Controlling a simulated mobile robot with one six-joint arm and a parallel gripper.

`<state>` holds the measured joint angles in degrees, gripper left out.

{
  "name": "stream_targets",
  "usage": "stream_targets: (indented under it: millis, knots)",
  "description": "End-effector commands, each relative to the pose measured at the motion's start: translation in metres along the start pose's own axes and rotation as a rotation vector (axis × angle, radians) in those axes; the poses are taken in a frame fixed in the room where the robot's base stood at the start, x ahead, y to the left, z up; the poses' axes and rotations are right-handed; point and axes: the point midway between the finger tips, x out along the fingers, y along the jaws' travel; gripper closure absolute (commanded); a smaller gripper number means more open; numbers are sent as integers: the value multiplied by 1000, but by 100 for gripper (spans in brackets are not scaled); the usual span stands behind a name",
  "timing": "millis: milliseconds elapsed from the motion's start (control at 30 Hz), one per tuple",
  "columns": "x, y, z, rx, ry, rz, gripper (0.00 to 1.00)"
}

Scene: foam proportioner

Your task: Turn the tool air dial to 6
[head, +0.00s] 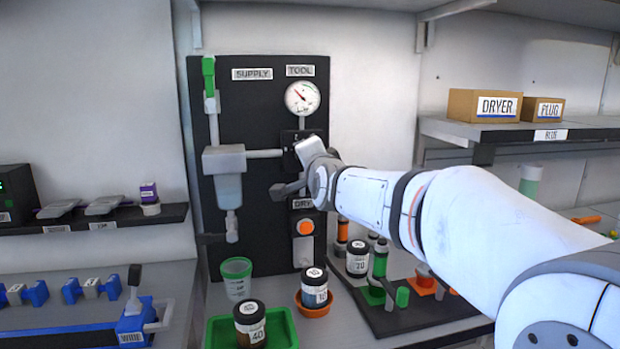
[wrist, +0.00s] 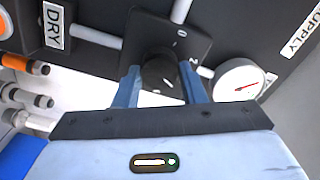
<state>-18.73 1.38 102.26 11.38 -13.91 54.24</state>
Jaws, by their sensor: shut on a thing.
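The tool air dial, a round black knob (wrist: 160,72) on a dark square plate (wrist: 190,38), shows in the wrist view. My gripper (wrist: 160,88) has its two blue fingers on either side of the knob and is shut on it. In the head view my gripper (head: 290,172) is at the panel below the TOOL gauge (head: 302,98), and my wrist hides the knob. The gauge has a white face and a red needle pointing to the upper left.
The black panel (head: 255,230) also carries the SUPPLY line with a green-handled valve (head: 208,75) and the DRY unit with an orange button (head: 305,227). Labelled jars (head: 314,288) and a green cup (head: 237,275) stand below.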

Motion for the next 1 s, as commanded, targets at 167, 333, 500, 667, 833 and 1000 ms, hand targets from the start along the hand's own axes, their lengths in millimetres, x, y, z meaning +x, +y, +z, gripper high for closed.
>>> stream_targets:
  millis: [167, 333, 500, 667, 833, 1000]
  knots:
    - [0, 6, 3, 168, 1, -2, 86]
    - [0, 5, 2, 329, 0, -2, 86]
    - [0, 3, 2, 484, 0, -1, 86]
    - [0, 3, 2, 615, -1, 0, 86]
    - [0, 2, 1, 725, 0, 0, 86]
    - [0, 1, 1, 801, 0, 0, 86]
